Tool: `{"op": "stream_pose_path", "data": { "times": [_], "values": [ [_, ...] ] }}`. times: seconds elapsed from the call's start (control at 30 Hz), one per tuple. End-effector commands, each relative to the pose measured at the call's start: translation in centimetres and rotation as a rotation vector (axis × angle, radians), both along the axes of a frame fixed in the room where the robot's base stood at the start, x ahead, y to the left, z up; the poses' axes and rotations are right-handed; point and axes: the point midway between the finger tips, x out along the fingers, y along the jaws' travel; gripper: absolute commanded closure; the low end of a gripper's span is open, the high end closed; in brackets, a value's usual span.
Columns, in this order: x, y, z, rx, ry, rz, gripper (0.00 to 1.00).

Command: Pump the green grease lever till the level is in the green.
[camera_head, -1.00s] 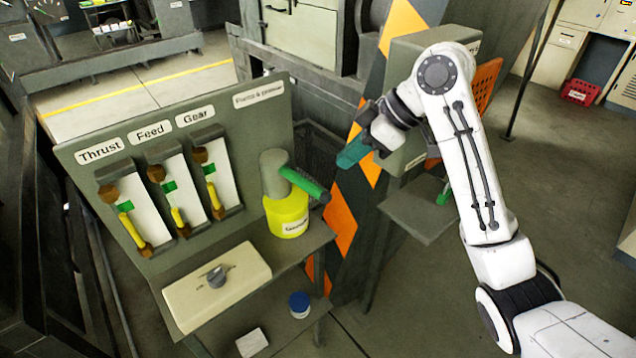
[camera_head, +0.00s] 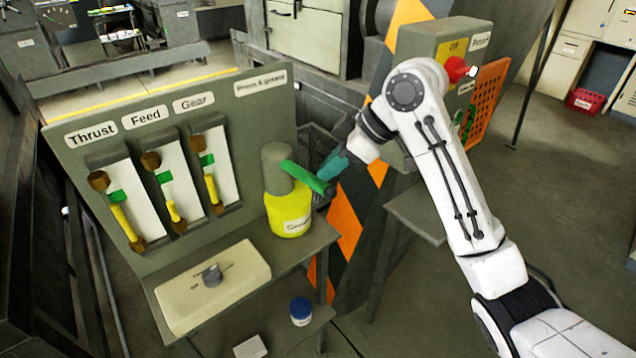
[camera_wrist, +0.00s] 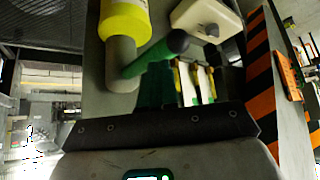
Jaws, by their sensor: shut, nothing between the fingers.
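The green grease lever (camera_head: 303,176) slopes down to the right from a grey pump head (camera_head: 277,168) on a yellow pot (camera_head: 289,212). My gripper (camera_head: 332,166), with teal fingers, is shut and empty beside the lever's dark outer end. Whether they touch is unclear. In the wrist view the lever (camera_wrist: 178,42) crosses just beyond my green fingers (camera_wrist: 155,85). Three gauges labelled Thrust (camera_head: 126,205), Feed (camera_head: 170,190) and Gear (camera_head: 212,178) have yellow columns and green marks. The yellow appears below the green on each; exact levels are too small to read.
A cream box with a grey knob (camera_head: 212,277) sits on the shelf before the gauge panel. A blue-lidded jar (camera_head: 300,311) stands lower. A grey switch box (camera_head: 440,45) with a red knob (camera_head: 458,69) and an orange perforated panel (camera_head: 487,92) are right of the striped post.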

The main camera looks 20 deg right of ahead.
Motion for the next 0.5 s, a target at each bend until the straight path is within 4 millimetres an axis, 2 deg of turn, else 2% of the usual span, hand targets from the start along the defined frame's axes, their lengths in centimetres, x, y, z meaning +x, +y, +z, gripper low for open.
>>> {"op": "stream_pose_path", "data": {
  "times": [0.3, 0.5],
  "values": [
    [0.0, 0.0, -0.1, 0.0, 0.001, 0.001, 1.0],
    [0.0, 0.0, -1.8, 0.0, 0.001, 0.001, 1.0]
  ]
}}
